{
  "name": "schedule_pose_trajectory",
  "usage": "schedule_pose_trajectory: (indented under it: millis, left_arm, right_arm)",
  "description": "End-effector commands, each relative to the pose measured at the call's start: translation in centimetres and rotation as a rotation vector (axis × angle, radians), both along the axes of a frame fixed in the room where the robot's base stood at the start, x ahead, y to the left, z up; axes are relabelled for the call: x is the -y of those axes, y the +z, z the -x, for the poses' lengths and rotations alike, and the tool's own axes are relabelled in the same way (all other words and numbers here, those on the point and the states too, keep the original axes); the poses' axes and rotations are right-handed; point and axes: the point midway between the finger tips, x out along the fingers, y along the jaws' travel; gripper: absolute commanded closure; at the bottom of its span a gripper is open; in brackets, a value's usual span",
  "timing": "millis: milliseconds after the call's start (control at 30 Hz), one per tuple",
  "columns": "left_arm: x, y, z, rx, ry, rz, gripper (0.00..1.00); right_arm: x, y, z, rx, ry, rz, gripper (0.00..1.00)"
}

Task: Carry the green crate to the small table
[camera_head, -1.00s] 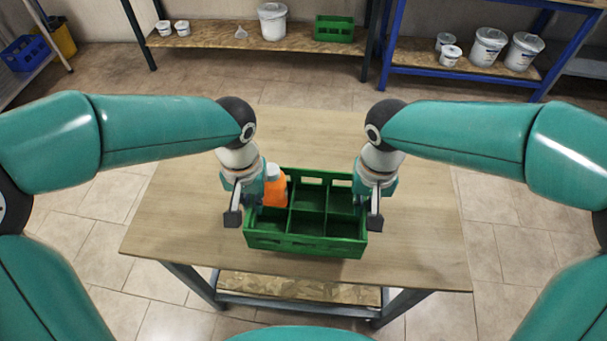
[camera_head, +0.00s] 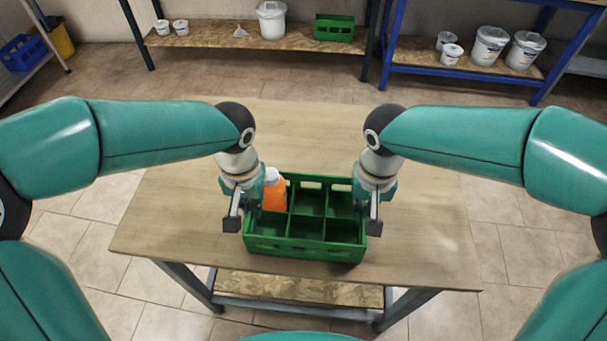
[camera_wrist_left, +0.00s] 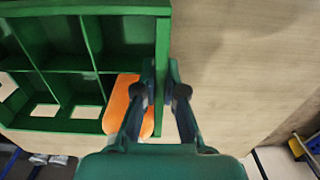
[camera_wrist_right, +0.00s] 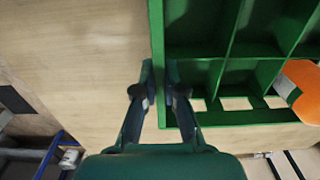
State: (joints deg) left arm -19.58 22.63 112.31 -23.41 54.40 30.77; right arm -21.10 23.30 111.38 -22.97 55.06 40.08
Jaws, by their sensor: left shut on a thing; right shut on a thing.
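The green crate (camera_head: 303,250) is upright, over or on the wooden table (camera_head: 420,240); I cannot tell whether its base touches the top. An orange bottle with a white cap (camera_head: 274,192) stands in its back left compartment; the other compartments look empty. My left gripper (camera_head: 241,212) is shut on the crate's left side wall, which passes between the fingers in the left wrist view (camera_wrist_left: 160,75). My right gripper (camera_head: 373,212) is shut on the right side wall, as the right wrist view shows (camera_wrist_right: 159,80).
Bare tabletop surrounds the crate. Behind, across tiled floor, a low shelf (camera_head: 215,40) holds white tubs and another green crate (camera_head: 334,27). A blue-framed shelf (camera_head: 460,80) with several tubs stands at the back right.

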Motion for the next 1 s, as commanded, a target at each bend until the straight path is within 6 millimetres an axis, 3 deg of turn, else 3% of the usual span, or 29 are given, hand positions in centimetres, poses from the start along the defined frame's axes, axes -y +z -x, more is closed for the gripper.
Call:
schedule_pose_trajectory:
  millis: [67,100,233,667,1000]
  left_arm:
    - [0.0,-0.9,0.0,0.001,0.0,0.0,1.0]
    - [0.0,-0.4,0.0,0.001,0.0,0.0,0.84]
    - [0.0,-0.4,0.0,0.0,0.0,0.0,0.66]
    - [0.0,0.5,-0.1,0.003,-0.001,0.0,0.66]
    - [0.1,6.6,-0.1,0.005,0.0,0.002,0.66]
  right_arm:
    - [0.0,-0.9,0.0,0.001,0.0,0.0,1.0]
    - [0.0,-0.4,0.0,0.0,0.0,0.0,0.84]
    - [0.0,-0.4,0.0,0.0,0.0,0.0,0.66]
    - [0.0,-0.4,0.0,0.0,0.0,0.0,0.66]
    - [0.0,-0.4,0.0,0.0,0.0,0.0,0.66]
